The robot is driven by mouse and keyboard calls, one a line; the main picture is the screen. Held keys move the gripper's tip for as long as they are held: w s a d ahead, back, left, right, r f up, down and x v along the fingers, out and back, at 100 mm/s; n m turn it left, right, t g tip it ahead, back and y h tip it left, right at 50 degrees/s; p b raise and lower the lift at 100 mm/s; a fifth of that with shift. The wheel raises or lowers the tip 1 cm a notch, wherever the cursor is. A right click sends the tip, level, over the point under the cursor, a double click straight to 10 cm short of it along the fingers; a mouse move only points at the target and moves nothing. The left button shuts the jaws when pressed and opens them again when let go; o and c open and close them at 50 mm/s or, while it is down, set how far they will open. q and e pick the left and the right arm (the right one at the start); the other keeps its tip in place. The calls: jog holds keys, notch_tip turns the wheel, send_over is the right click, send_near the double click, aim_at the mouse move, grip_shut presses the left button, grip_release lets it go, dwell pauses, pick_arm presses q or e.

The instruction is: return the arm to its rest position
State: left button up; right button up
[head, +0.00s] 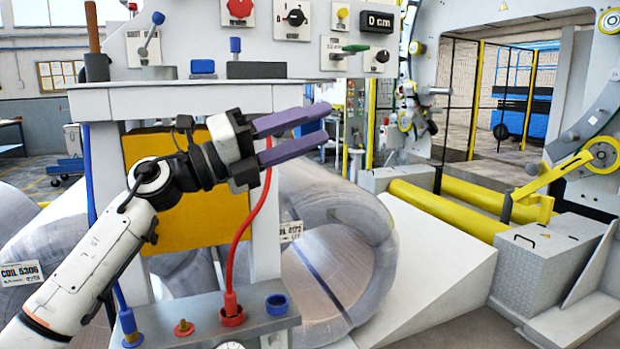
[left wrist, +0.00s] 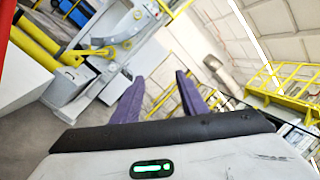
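My left arm comes in from the lower left of the head view. Its gripper (head: 326,129) is raised in front of the control stand (head: 180,100), with its purple fingers pointing right. The two fingers are apart with nothing between them. In the left wrist view the fingers of this gripper (left wrist: 160,98) also stand apart and empty, with the hall behind them. The gripper hides part of the stand. My right gripper does not show in either view.
Wrapped coils (head: 335,240) lie behind. Yellow rollers (head: 450,210) are at right.

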pick_arm(q)
jog(key=s+a+f+n+t+y, duration=0.2)
jog(key=a+f+n+t+y, duration=0.15)
jog(key=f+n, duration=0.8)
jog(key=s+a+f+n+t+y, duration=0.25)
jog(key=a+f+n+y, duration=0.35)
jog(key=f, duration=1)
jog(key=s+a+f+n+t+y, duration=0.1)
jog(key=f+n+t+y, duration=0.3)
jog(key=f+n, duration=0.75)
jog(key=s+a+f+n+g+y, duration=0.1)
jog(key=s+a+f+n+g, duration=0.1)
jog(key=s+f, duration=1.1)
jog(key=s+a+f+n+g+y, duration=0.2)
jog(key=s+f+n+g, duration=0.3)
jog(key=s+f, duration=0.8)
jog(key=s+a+g, duration=0.1)
jog(key=s+g, duration=0.1)
jog(key=shift+f+g, duration=0.3)
jog(key=shift+y, duration=0.25)
